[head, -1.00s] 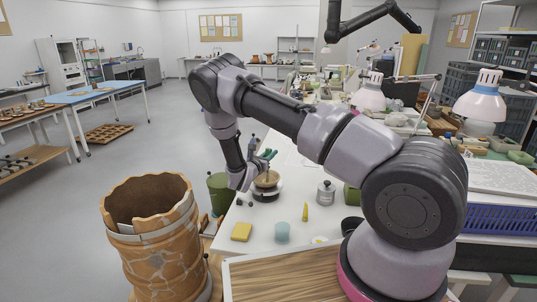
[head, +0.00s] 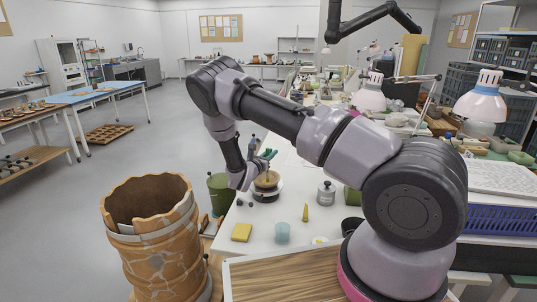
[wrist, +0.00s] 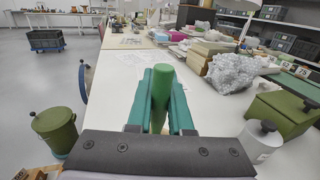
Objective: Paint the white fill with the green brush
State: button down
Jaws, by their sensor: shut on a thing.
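My gripper (head: 267,155) is over the left edge of the white table in the head view. In the wrist view its teal fingers (wrist: 162,98) are shut on the green brush (wrist: 161,90), whose round green handle end points at the camera. The bristles are hidden in the wrist view. A tan round bowl (head: 266,189) on a dark stand is just below my gripper in the head view; I cannot tell whether the brush touches it. A large brown jar (head: 158,250) with pale seams and a pale band stands at the lower left. I cannot clearly make out the white fill.
On the white table (head: 265,229) are a yellow sponge (head: 241,232), a pale blue cup (head: 282,233), a yellow pointed tool (head: 305,212) and a grey lidded jar (head: 326,193). A green lidded bin (wrist: 55,128) stands off the left edge.

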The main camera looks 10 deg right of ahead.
jog(key=shift+a, duration=0.85)
notch_tip(320, 180, up, 6)
dwell(0.7)
